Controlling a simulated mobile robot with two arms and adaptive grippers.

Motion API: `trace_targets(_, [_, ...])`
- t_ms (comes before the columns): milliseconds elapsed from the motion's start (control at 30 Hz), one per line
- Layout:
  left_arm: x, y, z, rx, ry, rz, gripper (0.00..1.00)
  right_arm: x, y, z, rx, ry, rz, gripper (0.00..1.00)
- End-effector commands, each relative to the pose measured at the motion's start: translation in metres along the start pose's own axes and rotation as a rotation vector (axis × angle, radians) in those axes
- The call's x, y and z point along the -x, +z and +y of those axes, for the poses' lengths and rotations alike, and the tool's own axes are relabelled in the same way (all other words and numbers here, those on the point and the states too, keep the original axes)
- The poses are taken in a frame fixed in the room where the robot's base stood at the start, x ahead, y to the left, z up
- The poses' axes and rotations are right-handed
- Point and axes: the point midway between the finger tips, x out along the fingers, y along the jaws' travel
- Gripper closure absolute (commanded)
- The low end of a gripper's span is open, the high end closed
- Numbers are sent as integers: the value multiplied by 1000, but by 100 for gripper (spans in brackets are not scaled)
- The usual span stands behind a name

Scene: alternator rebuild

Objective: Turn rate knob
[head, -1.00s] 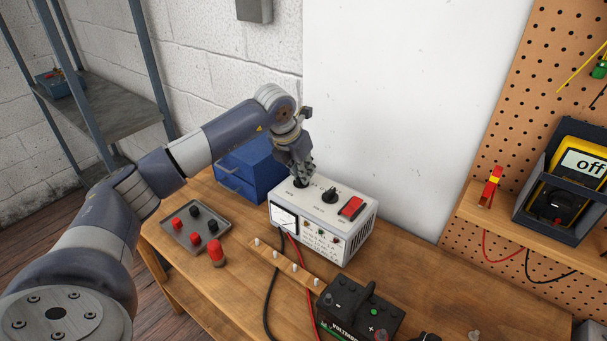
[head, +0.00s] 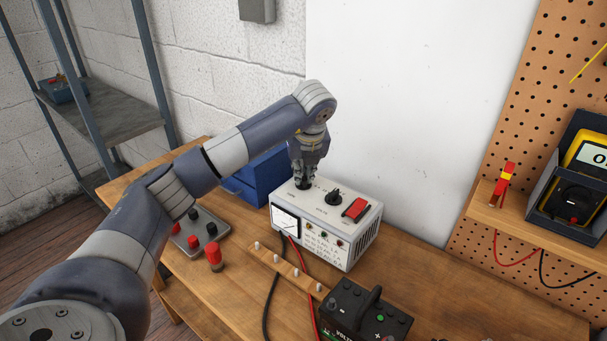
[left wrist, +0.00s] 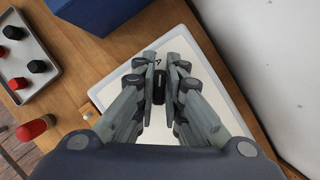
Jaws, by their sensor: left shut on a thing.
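The charger box (head: 345,248) is a white case with a meter on its front, standing on the wooden bench. Its top carries a black knob at the left, a second black knob (head: 333,197) in the middle and a red rocker switch (head: 355,209) at the right. My left gripper (head: 304,184) points down over the left knob and is shut on it. In the left wrist view the black knob (left wrist: 159,88) sits between the two fingers. Its markings are too small or hidden to read. My right gripper is not in view.
A blue box (head: 262,175) stands behind the charger. A grey tray (head: 221,221) with red and black caps and a red-topped part (head: 214,257) lie to the left. A wooden peg strip (head: 285,268) and a black battery (head: 365,312) are in front.

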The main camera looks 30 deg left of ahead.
Motion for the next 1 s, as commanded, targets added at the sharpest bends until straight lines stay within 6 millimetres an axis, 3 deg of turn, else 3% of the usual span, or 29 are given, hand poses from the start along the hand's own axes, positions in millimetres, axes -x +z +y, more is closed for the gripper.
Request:
trace_targets(333, [2, 3, 0, 134, 48, -6, 100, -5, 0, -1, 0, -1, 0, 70])
trace_targets(867, [3, 3, 0, 158, 56, -6, 100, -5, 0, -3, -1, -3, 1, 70])
trace_targets(900, [3, 3, 0, 158, 56, -6, 88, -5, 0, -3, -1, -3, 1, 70])
trace_targets(1000, [2, 3, 1, 156, 58, -5, 70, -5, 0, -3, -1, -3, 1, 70])
